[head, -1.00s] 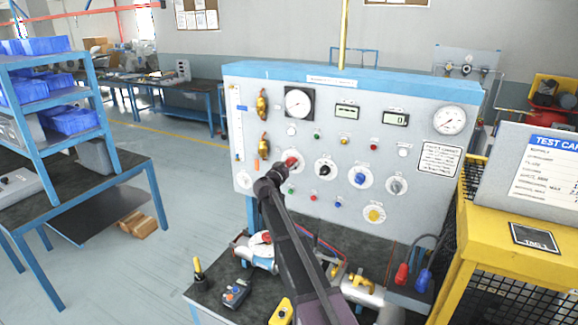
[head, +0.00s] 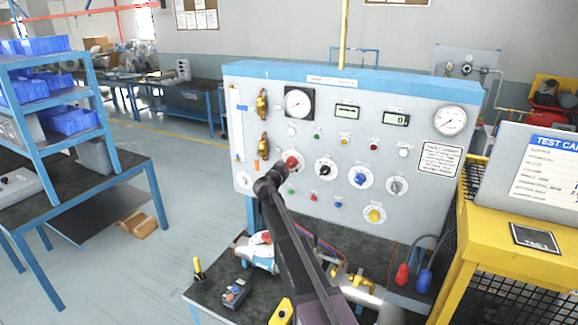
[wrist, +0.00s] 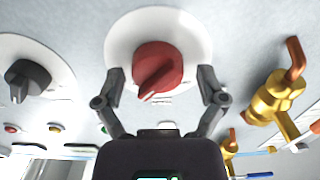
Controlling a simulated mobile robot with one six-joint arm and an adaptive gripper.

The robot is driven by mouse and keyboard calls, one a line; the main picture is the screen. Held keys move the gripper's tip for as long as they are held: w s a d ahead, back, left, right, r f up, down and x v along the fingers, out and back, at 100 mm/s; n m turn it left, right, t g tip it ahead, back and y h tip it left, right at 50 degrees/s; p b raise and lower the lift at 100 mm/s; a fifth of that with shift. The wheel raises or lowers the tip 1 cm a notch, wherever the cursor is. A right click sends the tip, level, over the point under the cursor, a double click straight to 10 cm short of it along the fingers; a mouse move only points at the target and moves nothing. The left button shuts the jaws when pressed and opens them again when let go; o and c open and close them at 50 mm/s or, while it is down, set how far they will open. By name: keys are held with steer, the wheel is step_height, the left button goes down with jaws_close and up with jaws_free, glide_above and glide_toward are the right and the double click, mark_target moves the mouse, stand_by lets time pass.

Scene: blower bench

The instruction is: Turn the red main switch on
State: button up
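The red main switch (head: 291,160) is a round red knob with a raised grip bar on a white round plate, at the left of the grey panel (head: 330,215). In the wrist view the red knob (wrist: 157,68) fills the upper middle, its bar slanting. My gripper (wrist: 161,84) is open, with one finger on each side of the knob and visible gaps between. The fingers overlap the plate's lower edge in the picture; I cannot tell their distance from the panel. In the head view my gripper (head: 279,172) is just below left of the knob, partly hidden by my arm.
A black knob (wrist: 28,78) is to the left in the wrist view; a brass valve (wrist: 275,102) is close on the right. A blue knob (head: 360,179) and a yellow knob (head: 375,215) are further along the panel. A cluttered bench (head: 212,290) lies below.

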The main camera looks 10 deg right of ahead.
steer(key=shift+s, duration=0.15)
steer(key=shift+s+a, duration=0.4)
steer(key=shift+s, duration=0.2)
steer(key=v, duration=1)
steer(key=shift+s+a, duration=0.2)
steer(key=s+d+f+n+g+y+b, duration=0.1)
steer(key=s+d+f+g+b, duration=0.1)
steer(key=s+d+f+g, duration=0.35)
steer(key=s+d+f+g+y+b, duration=0.1)
steer(key=s+d+f+g+b, duration=0.15)
steer(key=s+d+f, duration=0.6)
steer(key=s+a+f+n+g+y, duration=0.2)
steer(key=s+f+y, duration=0.1)
steer(key=s, duration=0.4)
steer(key=s+a+f+n+g+y+b, duration=0.1)
steer(key=s+a+f+n+g+y, duration=0.1)
steer(key=s+f, duration=0.2)
steer(key=s+a+f+n+g+y+b, duration=0.1)
steer(key=s+a+f+n+g+y, duration=0.1)
steer(key=s, duration=0.8)
step_height(320, 180, down, 3)
steer(key=shift+s+a+r+g+y, duration=0.2)
steer(key=shift+a+g+y, duration=0.15)
steer(key=shift+y, duration=0.45)
